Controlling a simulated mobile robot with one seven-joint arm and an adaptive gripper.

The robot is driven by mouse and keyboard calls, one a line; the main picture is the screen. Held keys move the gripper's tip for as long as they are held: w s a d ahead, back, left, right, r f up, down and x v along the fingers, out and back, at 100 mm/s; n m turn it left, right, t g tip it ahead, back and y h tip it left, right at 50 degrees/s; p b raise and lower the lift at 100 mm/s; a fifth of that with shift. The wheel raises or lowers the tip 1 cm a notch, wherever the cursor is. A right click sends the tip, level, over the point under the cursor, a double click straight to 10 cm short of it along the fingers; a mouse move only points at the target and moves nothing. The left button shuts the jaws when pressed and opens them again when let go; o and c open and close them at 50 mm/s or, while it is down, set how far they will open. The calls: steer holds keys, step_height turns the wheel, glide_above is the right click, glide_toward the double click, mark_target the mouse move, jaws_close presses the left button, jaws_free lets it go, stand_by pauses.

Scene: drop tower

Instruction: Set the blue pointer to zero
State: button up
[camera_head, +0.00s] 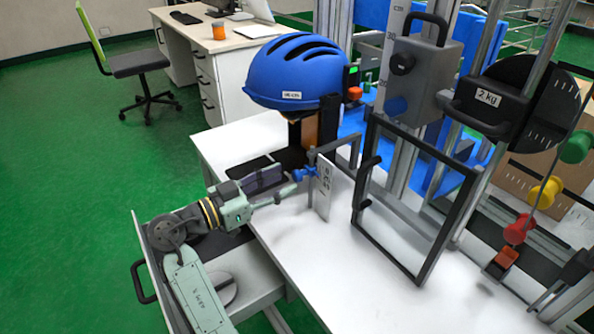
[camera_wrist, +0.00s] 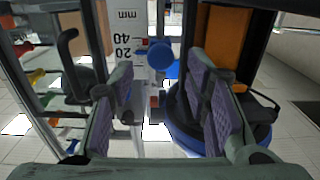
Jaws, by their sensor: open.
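A small blue knob-like piece, apparently the blue pointer (camera_head: 305,174), sits at a white scale plate (camera_head: 324,188) standing upright at the table's near left part. In the wrist view, which looks turned over, the blue piece (camera_wrist: 160,55) shows as a round knob beside the scale (camera_wrist: 128,42), marked mm with 20 and 40. My gripper (camera_head: 282,183) is open and reaches toward the pointer from the left. In the wrist view its two padded fingers (camera_wrist: 162,95) are apart, with the knob ahead between them. I cannot tell the pointer's exact reading.
A black rectangular frame (camera_head: 440,250) stands to the right, before metal columns and a 2 kg weight (camera_head: 488,99). The white table (camera_head: 330,270) is clear in front.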

mark_target(294, 176)
steer(key=p+x, duration=0.1)
steer(key=x, duration=0.4)
jaws_close()
stand_by(0.5)
steer(key=shift+a, duration=0.1)
